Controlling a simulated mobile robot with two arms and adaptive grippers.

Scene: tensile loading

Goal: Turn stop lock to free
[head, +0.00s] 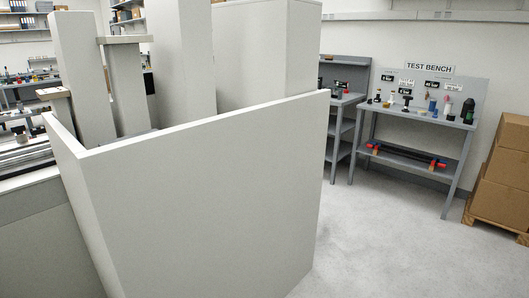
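I cannot make out a stop lock in the head view. A large pale enclosure (205,205) with a plain front panel fills the middle of the view, and tall pale columns (83,75) rise behind its top edge. Whatever lies inside or behind the panel is mostly hidden. Neither of my grippers is in view.
A test bench (413,118) with small parts on top stands at the back right, beside a grey shelf unit (343,115). Stacked cardboard boxes (502,175) sit on a pallet at the right edge. The floor (385,245) before the bench is clear. A worktop (25,155) is at left.

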